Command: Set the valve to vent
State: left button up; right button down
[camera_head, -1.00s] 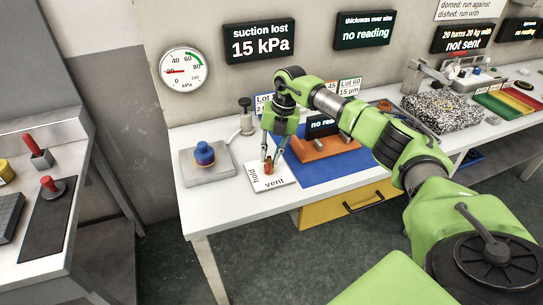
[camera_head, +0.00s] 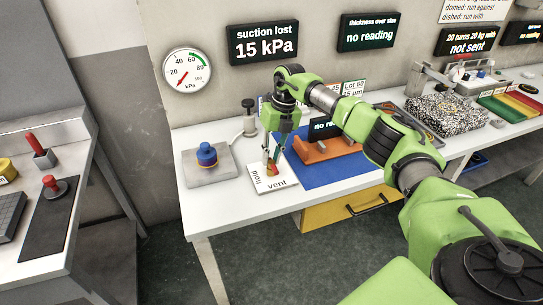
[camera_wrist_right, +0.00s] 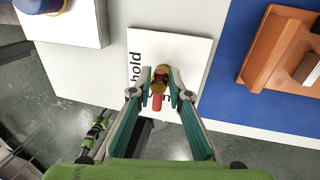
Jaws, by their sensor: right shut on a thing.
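The valve, a small brass body (camera_wrist_right: 159,80) with a red handle (camera_wrist_right: 157,102), stands on a white plate (camera_wrist_right: 200,50) marked "hold" and "vent". In the wrist view the handle points down over the "vent" word, partly covering it; "hold" is along the plate's left side. In the head view the plate (camera_head: 258,186) lies near the bench's front edge. My right gripper (camera_head: 271,163) reaches down from above and is shut on the valve handle, its fingers on both sides.
A round gauge (camera_head: 187,72) on the wall has its needle low. A display (camera_head: 263,42) reads "suction lost 15 kPa". A blue knob (camera_head: 207,154) on a grey block is left of the plate. A blue mat (camera_head: 325,172) with an orange stand (camera_head: 325,150) is right.

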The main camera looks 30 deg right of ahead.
jog(key=c, duration=1.9)
grip_release()
jog(key=shift+r, duration=0.1)
notch_tip(320, 180, up, 12)
jog(key=d, duration=0.2)
jog(key=shift+s+d+f, duration=0.15)
jog(key=shift+s+f, duration=0.05)
jog(key=shift+s, duration=0.05)
